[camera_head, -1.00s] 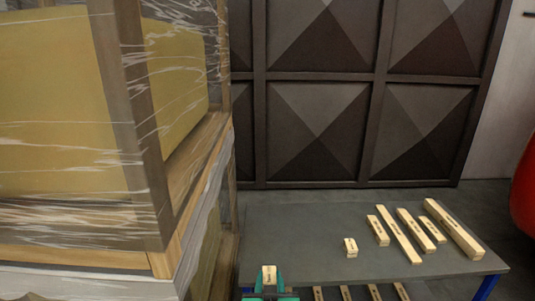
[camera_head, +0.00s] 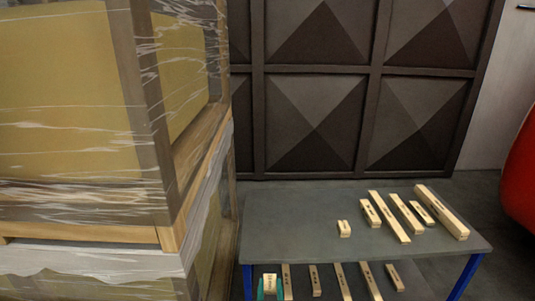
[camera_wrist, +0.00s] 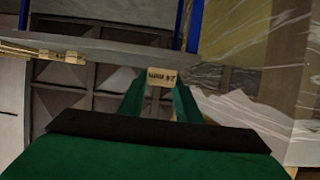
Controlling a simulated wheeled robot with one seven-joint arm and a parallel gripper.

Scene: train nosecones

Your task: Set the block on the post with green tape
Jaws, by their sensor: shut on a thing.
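My gripper (camera_head: 268,289) shows at the bottom edge of the head view, with green fingers on both sides of a small pale wooden block (camera_head: 270,282) with dark print. In the wrist view the block (camera_wrist: 161,79) sits between the tips of my gripper (camera_wrist: 161,88), which is shut on it. The block appears close to a grey table edge in that view; I cannot tell whether they touch. I cannot make out a post with green tape in either view.
A grey table (camera_head: 290,215) with blue legs carries several wooden pieces (camera_head: 410,214) at its right; its left part is clear. More pieces (camera_head: 340,280) lie below its front edge. A plastic-wrapped crate (camera_head: 90,120) fills the left. A red object (camera_head: 520,180) stands at right.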

